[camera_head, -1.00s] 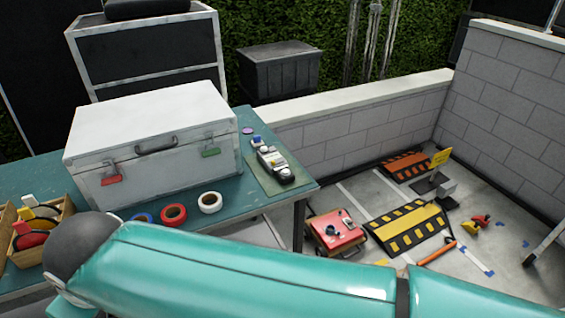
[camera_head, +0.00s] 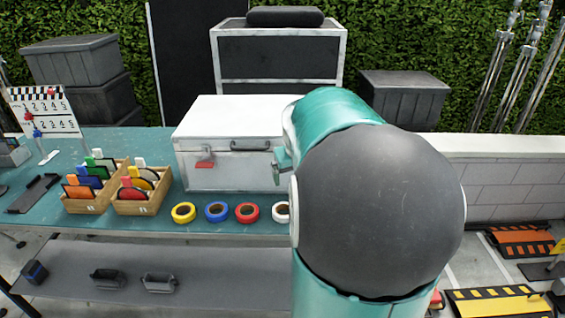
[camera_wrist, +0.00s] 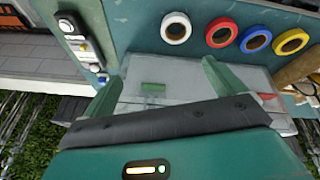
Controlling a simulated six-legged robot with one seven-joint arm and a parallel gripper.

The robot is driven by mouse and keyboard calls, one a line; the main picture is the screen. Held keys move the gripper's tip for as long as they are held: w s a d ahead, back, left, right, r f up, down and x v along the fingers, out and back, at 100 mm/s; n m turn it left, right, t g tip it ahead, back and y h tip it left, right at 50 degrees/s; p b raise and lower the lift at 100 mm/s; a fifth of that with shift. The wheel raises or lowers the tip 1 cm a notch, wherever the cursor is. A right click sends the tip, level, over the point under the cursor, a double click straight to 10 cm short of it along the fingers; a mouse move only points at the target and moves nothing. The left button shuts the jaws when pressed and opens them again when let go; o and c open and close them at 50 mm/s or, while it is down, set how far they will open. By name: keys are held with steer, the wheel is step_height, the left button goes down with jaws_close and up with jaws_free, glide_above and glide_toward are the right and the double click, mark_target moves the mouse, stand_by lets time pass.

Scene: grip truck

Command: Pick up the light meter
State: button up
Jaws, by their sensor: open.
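Several small handheld devices lie on a mat at the table's end in the wrist view. The nearest to the top left is a dark one with a white round dome (camera_wrist: 68,24); it looks like a light meter, but I cannot be sure which one is. A smaller white and blue device (camera_wrist: 97,70) lies below it. In the head view my arm hides this end of the table. My gripper (camera_wrist: 163,72) is open and empty, its two green fingers apart above the white case (camera_wrist: 188,82). The devices lie to the left of the fingers.
The white case (camera_head: 230,170) stands on the teal table (camera_head: 125,143). Yellow, blue and red tape rolls (camera_head: 247,212) lie before it, with a white roll (camera_head: 282,212) partly hidden. Wooden boxes of coloured discs (camera_head: 142,203) stand left. A low block wall (camera_head: 500,175) is at right.

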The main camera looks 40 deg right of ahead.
steer(key=s+d+f+m, duration=0.1)
steer(key=s+d+f, duration=0.1)
steer(key=s+d, duration=0.35)
steer(key=s+d+f+m, duration=0.1)
steer(key=s+d+f, duration=0.1)
steer(key=d, duration=0.7)
steer(key=s+d+f+m, duration=0.1)
steer(key=s+d+f, duration=0.25)
steer(key=d, duration=0.35)
steer(key=x, duration=0.7)
steer(key=shift+w+d+f, duration=0.1)
steer(key=shift+w+f, duration=0.05)
steer(key=x, duration=0.5)
steer(key=shift+f, duration=0.1)
steer(key=shift+c, duration=0.4)
steer(key=shift+t, duration=0.3)
steer(key=c, duration=1.2)
